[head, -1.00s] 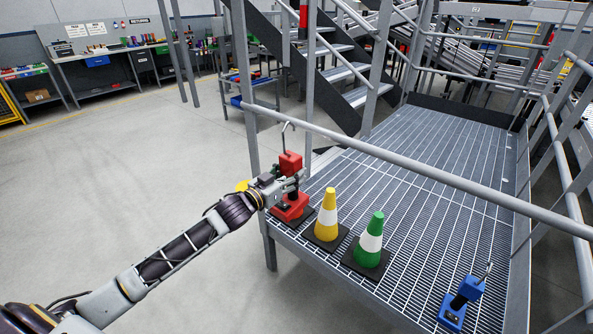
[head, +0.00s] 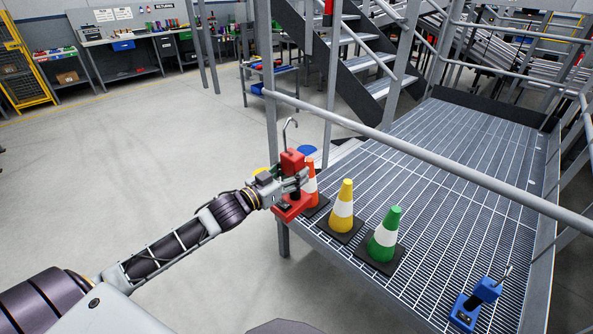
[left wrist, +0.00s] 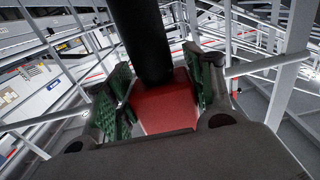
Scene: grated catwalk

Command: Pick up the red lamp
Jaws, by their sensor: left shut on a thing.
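The red lamp (head: 291,162) is upright, with a hook on top, a dark middle and a red base. My left gripper (head: 300,181) is shut on it, around its middle, at the near left corner of the catwalk. In the left wrist view, the red lamp body (left wrist: 166,103) and a black cylinder lie between the green-padded fingers of my left gripper (left wrist: 165,88). The lamp's base overlaps the catwalk edge in the picture; I cannot tell the gap between them. My right gripper is not in view.
An orange cone (head: 311,187) stands right behind the lamp, partly hidden. A yellow cone (head: 341,210) and a green cone (head: 385,238) stand beside it. A blue lamp (head: 478,302) is at the near right. A grey rail (head: 400,152) crosses above the grating (head: 440,190). Open floor lies left.

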